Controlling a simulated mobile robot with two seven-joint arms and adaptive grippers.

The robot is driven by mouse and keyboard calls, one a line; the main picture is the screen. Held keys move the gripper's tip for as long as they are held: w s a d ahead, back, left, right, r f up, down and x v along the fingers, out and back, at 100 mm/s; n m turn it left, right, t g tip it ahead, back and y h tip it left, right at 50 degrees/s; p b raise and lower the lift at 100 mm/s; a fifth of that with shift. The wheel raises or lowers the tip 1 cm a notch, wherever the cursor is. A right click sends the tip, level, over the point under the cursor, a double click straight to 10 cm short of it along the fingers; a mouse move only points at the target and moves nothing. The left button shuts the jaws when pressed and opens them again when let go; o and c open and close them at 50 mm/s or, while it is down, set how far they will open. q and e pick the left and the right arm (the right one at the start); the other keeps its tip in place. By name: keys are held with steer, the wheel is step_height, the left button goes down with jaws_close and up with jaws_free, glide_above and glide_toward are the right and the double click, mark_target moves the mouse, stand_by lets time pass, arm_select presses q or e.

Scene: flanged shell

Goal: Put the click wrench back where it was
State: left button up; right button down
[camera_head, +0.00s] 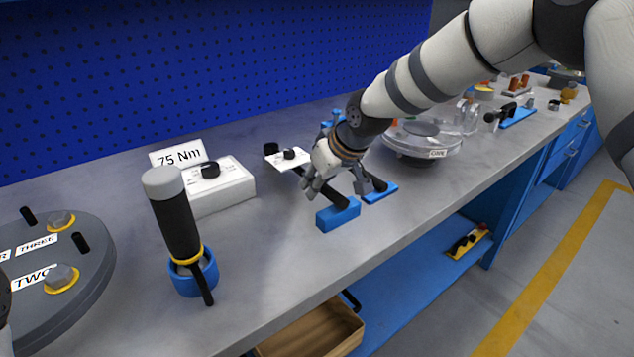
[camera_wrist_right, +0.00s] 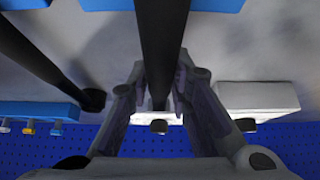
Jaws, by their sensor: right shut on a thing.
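My right gripper (camera_head: 336,190) reaches in from the right and is shut on a long black bar, which I take to be the click wrench (camera_wrist_right: 160,45). In the wrist view the bar runs between the fingers (camera_wrist_right: 157,92) and past a blue cradle (camera_wrist_right: 205,4). In the head view the bar's near end is at a blue block (camera_head: 338,214). I cannot tell whether the bar rests in the block or is just above it. The gripper hides the bar's middle.
A second blue holder (camera_head: 380,192) with a black bar is close on the right. A white "75 Nm" box (camera_head: 222,190) and an upright black tool (camera_head: 178,222) in a blue cup stand left. A clear round dish (camera_head: 425,135) lies behind right. The front-middle bench is clear.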

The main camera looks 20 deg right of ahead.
steer(key=c, duration=1.5)
jaws_free()
steer(key=shift+f, duration=0.1)
steer(key=shift+o, duration=0.2)
steer(key=shift+s+r, duration=0.1)
steer(key=shift+r, duration=0.3)
steer(key=p+v, duration=0.2)
steer(key=v, duration=0.8)
steer(key=shift+s+r, duration=0.1)
steer(key=shift+r, duration=0.15)
steer(key=shift+s+d+r, duration=0.1)
steer(key=shift+s+r, duration=0.25)
arm_select(q)
steer(key=w+r+t, duration=0.1)
steer(key=w+r, duration=0.1)
steer(key=shift+w+r, duration=0.3)
steer(key=shift+w, duration=0.1)
